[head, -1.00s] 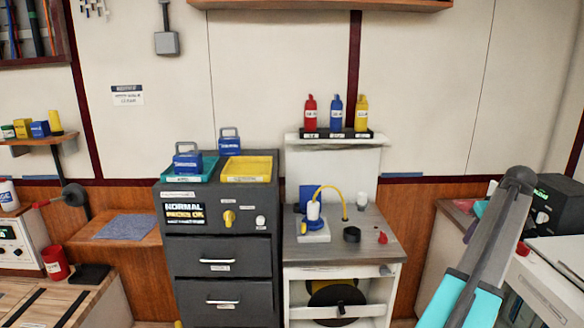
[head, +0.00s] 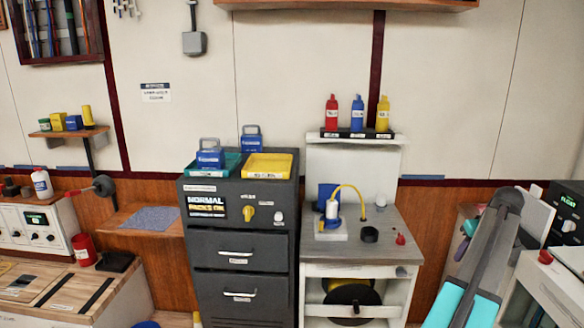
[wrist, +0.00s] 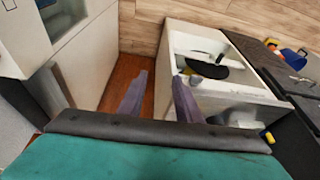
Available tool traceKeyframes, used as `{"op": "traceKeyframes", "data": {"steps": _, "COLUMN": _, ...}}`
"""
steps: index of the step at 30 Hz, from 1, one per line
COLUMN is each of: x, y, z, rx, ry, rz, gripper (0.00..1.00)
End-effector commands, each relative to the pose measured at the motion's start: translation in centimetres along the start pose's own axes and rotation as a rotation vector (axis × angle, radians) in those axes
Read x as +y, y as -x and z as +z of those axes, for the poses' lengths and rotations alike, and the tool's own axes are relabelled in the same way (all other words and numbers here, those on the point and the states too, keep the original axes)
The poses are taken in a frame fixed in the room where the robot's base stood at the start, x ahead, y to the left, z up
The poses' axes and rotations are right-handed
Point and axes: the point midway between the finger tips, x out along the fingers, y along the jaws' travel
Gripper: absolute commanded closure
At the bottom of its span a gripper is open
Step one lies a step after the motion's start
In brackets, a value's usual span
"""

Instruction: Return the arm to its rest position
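My arm (head: 475,255) shows at the right edge of the head view as grey and turquoise links, bent at a joint near the top and running down out of the frame. My gripper is not clear in the head view. In the wrist view my gripper (wrist: 160,77) has its two purple-grey fingers apart with nothing between them. They point towards the brown floor and the gap beside a white cabinet. A turquoise and dark grey part of my own arm fills the bottom of that view.
A dark drawer cabinet (head: 240,250) carries a yellow tray (head: 268,167) and blue boxes. To its right stands a white workbench (head: 360,270) with a pump on top. A white machine (head: 545,285) stands close to my arm at the right. A wooden bench (head: 70,285) is at the left.

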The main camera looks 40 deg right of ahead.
Motion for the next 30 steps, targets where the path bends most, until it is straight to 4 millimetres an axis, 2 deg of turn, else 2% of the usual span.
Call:
{"op": "traceKeyframes", "data": {"steps": 6, "x": -7.2, "y": -6.8, "z": -1.0, "rx": -0.054, "ry": 0.034, "rz": -0.048, "gripper": 0.69}}
{"op": "traceKeyframes", "data": {"steps": 14, "x": -16.7, "y": -14.8, "z": -0.8, "rx": -0.13, "ry": 0.079, "rz": -0.099, "gripper": 0.69}}
{"op": "traceKeyframes", "data": {"steps": 23, "x": -27.9, "y": -22.6, "z": 1.6, "rx": -0.224, "ry": 0.139, "rz": -0.14, "gripper": 0.69}}
{"op": "traceKeyframes", "data": {"steps": 30, "x": -36.5, "y": -27.8, "z": 5.2, "rx": -0.302, "ry": 0.191, "rz": -0.159, "gripper": 0.69}}
